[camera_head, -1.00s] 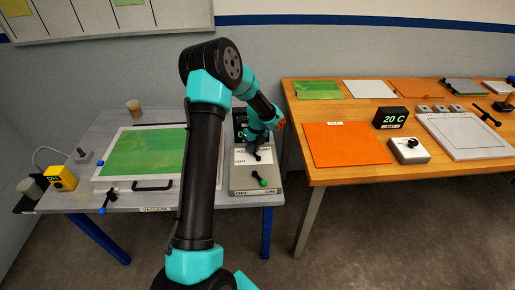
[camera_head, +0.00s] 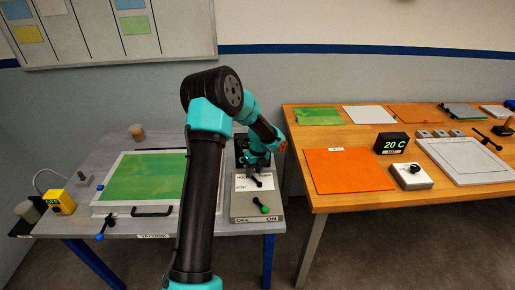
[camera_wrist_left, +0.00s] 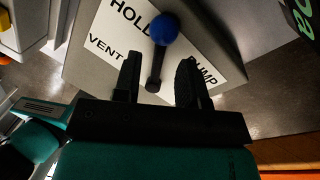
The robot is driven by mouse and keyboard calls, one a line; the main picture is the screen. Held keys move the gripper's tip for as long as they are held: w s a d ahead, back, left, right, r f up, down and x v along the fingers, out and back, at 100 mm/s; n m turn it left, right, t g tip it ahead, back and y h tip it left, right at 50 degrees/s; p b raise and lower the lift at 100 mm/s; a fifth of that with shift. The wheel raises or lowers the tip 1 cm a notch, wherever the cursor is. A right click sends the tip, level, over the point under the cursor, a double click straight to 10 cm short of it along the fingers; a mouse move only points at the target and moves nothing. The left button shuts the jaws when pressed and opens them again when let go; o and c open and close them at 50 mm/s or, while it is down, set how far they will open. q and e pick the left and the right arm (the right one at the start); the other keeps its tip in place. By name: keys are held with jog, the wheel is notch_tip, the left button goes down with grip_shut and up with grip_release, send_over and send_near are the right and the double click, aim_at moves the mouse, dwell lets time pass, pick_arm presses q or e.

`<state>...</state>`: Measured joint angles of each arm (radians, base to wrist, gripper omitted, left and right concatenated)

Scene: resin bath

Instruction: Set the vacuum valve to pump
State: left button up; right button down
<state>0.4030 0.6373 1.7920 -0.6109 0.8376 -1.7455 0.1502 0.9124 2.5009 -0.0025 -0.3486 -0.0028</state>
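The vacuum valve's white label plate (camera_wrist_left: 108,32) reads HOLD, VENT and PUMP in the left wrist view. Its black lever ends in a blue knob (camera_wrist_left: 163,29), which points to the HOLD side and covers the end of that word. My left gripper (camera_wrist_left: 160,75) is open, its two dark fingers on either side of the lever, with a gap visible; I cannot tell whether either touches it. The right finger partly covers PUMP. In the head view the valve plate (camera_head: 243,184) sits below my left gripper, which is partly hidden by its arm. My right gripper is not in view.
A green-knobbed switch (camera_head: 262,207) marked OFF and ON sits in front of the valve. A black display (camera_head: 240,146) stands behind. Left is a chamber with a green panel (camera_head: 145,177); right is a wooden table (camera_head: 300,134) with an orange sheet (camera_head: 345,171).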

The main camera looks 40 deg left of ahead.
pick_arm(q)
notch_tip(320, 180, up, 16)
jog(key=w, duration=0.2)
jog(key=shift+w+d+f, duration=0.15)
jog(key=shift+w+d, duration=0.15)
jog(key=shift+w, duration=0.1)
